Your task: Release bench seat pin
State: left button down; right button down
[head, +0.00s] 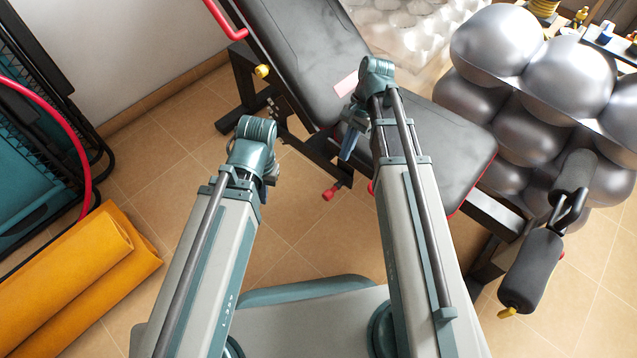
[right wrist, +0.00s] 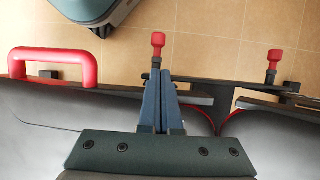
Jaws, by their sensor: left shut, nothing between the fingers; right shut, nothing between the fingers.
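The black bench has a backrest pad (head: 305,60) and a seat pad (head: 450,150). Two red-knobbed pins show low on its near side. One red knob (head: 328,194) is on a bar end; the other red knob (head: 371,188) is partly hidden by my right arm. In the right wrist view one red knob (right wrist: 158,41) lies just beyond my right gripper's fingertips (right wrist: 166,74), and the other red knob (right wrist: 273,58) is to the right. My right gripper (head: 346,155) is shut and empty over the bench's near edge. My left gripper (head: 272,182) is shut, over the floor.
A red handle (right wrist: 55,66) is on the pad edge. A yellow knob (head: 262,71) sits on the bench frame. Leg rollers (head: 533,270) stand at right, silver balls (head: 570,75) behind. A rolled orange mat (head: 85,250) lies at left. Tiled floor between is clear.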

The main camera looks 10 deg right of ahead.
aim_at(325, 194)
jog(key=shift+f, duration=0.15)
jog(key=b+x, duration=0.9)
jog(key=shift+a+f, duration=0.15)
jog(key=shift+f, duration=0.25)
jog(key=s+a, duration=0.2)
jog(key=shift+s+a, duration=0.15)
jog(key=shift+a, duration=0.15)
jog(key=shift+r, duration=0.2)
jog(key=p+v, duration=0.9)
jog(key=v, duration=0.1)
